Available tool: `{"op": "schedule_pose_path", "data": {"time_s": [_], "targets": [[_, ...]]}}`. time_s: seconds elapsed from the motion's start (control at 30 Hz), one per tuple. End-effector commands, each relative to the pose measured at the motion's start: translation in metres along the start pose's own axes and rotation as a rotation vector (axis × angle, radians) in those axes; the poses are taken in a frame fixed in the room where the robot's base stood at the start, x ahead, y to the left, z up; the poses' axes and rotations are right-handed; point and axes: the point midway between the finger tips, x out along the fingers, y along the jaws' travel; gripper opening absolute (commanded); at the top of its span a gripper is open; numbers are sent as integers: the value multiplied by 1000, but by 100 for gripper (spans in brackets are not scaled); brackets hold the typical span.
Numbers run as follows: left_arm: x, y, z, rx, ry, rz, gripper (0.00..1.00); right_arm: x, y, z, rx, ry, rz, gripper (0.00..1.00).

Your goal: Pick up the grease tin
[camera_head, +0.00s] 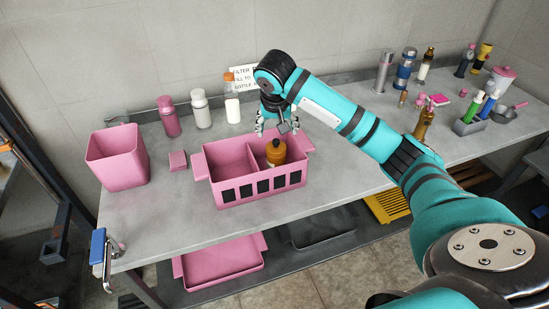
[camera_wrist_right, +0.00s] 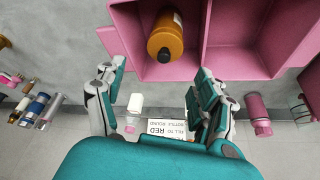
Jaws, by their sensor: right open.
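I cannot pick out a grease tin for sure. An amber container with a dark cap (camera_head: 276,152) stands upright in the right compartment of the pink divided caddy (camera_head: 216,192). In the right wrist view the same amber container (camera_wrist_right: 168,38) shows cap-end toward the camera, inside the pink caddy (camera_wrist_right: 236,62). My right gripper (camera_head: 278,124) is open and empty above the caddy's back edge, just behind the amber container. In the right wrist view its spread fingers (camera_wrist_right: 158,80) point toward the container, with a gap between them. My left gripper is not in view.
A pink bin (camera_head: 118,160) and a pink block (camera_head: 177,160) are left of the caddy. Several bottles (camera_head: 201,109) line the wall behind, by a printed sign (camera_head: 243,73). The front left counter (camera_head: 150,225) is clear.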

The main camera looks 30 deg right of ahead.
Motion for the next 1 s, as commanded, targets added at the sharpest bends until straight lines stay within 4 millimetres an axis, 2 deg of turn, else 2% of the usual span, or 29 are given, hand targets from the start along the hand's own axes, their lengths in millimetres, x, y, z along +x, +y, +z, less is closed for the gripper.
{"op": "schedule_pose_path", "data": {"time_s": [0.03,0.1,0.17,0.23,0.33,0.43,0.53,0.67,0.83,1.0], "targets": [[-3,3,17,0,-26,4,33,11,1,0,0,-3,5,70],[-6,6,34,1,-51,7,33,27,1,0,1,-3,4,70],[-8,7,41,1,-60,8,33,40,0,0,0,-3,3,70],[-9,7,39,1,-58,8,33,53,0,1,0,-3,3,70],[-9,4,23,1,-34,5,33,68,0,0,-1,-1,1,70],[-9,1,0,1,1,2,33,77,-1,0,-2,0,0,70],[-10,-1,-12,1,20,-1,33,81,-1,1,-3,0,-1,70],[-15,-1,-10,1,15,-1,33,96,-3,2,-3,-1,1,70],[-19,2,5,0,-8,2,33,122,-4,4,-2,-1,0,70],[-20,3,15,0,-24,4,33,132,-4,4,-3,1,-2,70]]}}
